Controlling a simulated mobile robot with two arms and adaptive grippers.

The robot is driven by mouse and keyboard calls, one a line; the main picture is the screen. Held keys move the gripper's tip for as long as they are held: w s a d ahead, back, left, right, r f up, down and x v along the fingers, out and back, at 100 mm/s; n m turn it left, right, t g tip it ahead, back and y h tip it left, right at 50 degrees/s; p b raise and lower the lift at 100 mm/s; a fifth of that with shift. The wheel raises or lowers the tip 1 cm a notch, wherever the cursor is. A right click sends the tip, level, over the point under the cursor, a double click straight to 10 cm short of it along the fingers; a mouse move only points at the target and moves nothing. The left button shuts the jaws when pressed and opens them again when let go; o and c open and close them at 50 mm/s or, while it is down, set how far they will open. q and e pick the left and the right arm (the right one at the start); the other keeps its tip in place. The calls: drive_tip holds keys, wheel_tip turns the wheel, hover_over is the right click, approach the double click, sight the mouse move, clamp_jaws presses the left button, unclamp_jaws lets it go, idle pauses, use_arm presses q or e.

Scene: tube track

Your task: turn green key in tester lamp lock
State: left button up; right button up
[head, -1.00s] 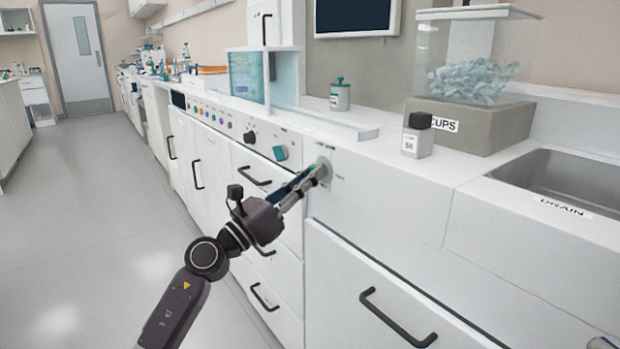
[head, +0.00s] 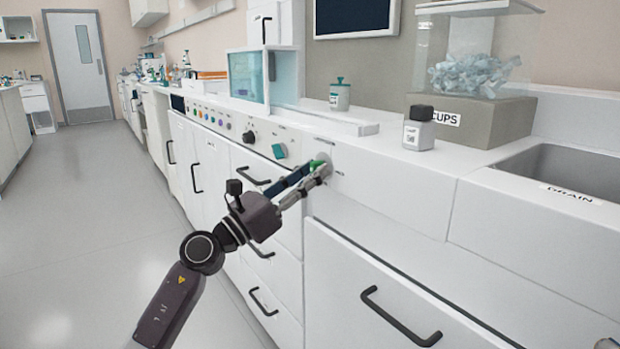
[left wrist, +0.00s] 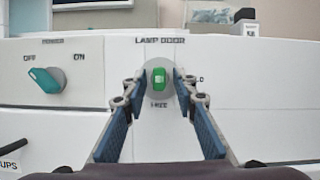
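The green key (left wrist: 158,82) sits in the round grey lock (left wrist: 157,62) under the label "LAMP DOOR" in the left wrist view. Its grip stands upright, in line with a partly legible label below the lock. The green key (head: 317,164) also shows in the head view, partly hidden by my fingers. My left gripper (head: 313,170) is at the front panel with its fingertips either side of the key. In the left wrist view the left gripper (left wrist: 160,78) appears open, with narrow gaps beside the key.
A teal power knob (left wrist: 45,80) turned towards OFF is left of the lock. A row of coloured buttons and a black knob (head: 249,137) run further left. Drawer handles (head: 400,318) stick out below. A capped bottle (head: 419,128) and a sink (head: 575,172) are to the right.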

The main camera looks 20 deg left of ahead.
use_arm(q)
drive_tip(key=shift+s+a, duration=0.1)
drive_tip(key=v, duration=1.1)
drive_tip(key=shift+s+a, duration=0.2)
drive_tip(key=shift+s, duration=0.15)
